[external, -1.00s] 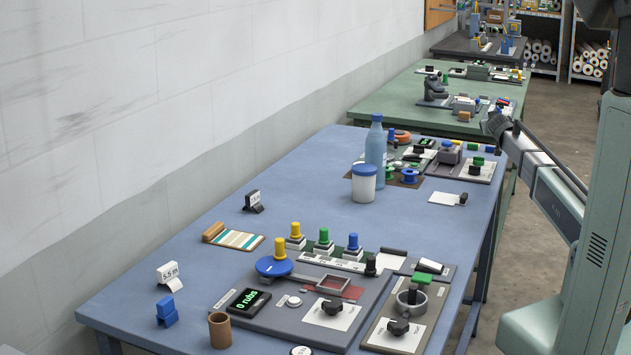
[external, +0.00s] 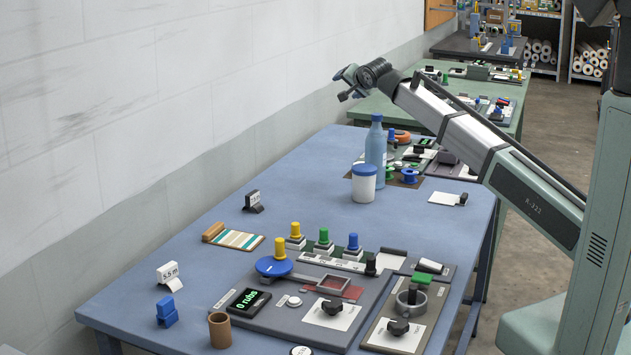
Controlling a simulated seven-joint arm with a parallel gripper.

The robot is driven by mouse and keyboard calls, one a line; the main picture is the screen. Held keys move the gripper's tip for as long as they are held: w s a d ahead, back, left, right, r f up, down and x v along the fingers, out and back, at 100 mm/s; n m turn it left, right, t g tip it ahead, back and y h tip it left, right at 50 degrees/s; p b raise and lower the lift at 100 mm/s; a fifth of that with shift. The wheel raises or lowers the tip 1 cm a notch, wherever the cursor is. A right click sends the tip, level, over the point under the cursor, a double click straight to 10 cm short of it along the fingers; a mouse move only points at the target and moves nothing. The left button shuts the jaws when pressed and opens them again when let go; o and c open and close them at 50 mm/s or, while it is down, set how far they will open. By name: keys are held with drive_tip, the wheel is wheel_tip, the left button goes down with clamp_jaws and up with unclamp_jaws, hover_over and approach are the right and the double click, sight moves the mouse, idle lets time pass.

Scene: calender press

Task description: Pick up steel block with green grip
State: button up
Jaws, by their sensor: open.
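The block with a green grip (external: 323,241) stands upright in a row at the back of the grey press board, between a block with a yellow grip (external: 296,236) and a block with a blue grip (external: 353,246). Each grip is a short coloured cylinder on a small pale base. My gripper (external: 347,84) is open and empty, raised high above the far part of the blue table, well apart from the blocks. Its fingers are small in view.
The blue table (external: 240,225) has free room at its left and middle. A blue bottle (external: 375,148) and a white jar with blue lid (external: 363,186) stand beyond the row. A blue disc (external: 273,267) with a yellow knob sits on the board, left of a metal frame (external: 334,285).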

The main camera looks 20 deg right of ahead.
drive_tip(key=s+a+f+g+y, duration=0.1)
drive_tip(key=s+a+f+g, duration=0.3)
drive_tip(key=s+a, duration=0.45)
drive_tip(key=g, duration=1)
hover_over(324, 229)
wheel_tip(324, 229, down, 9)
drive_tip(key=shift+h, duration=0.4)
wheel_tip(324, 229, down, 9)
drive_tip(key=shift+w+d+r, duration=0.15)
drive_tip(key=shift+r, duration=0.05)
drive_tip(key=shift+f, duration=2.65)
drive_tip(key=c, duration=1.2)
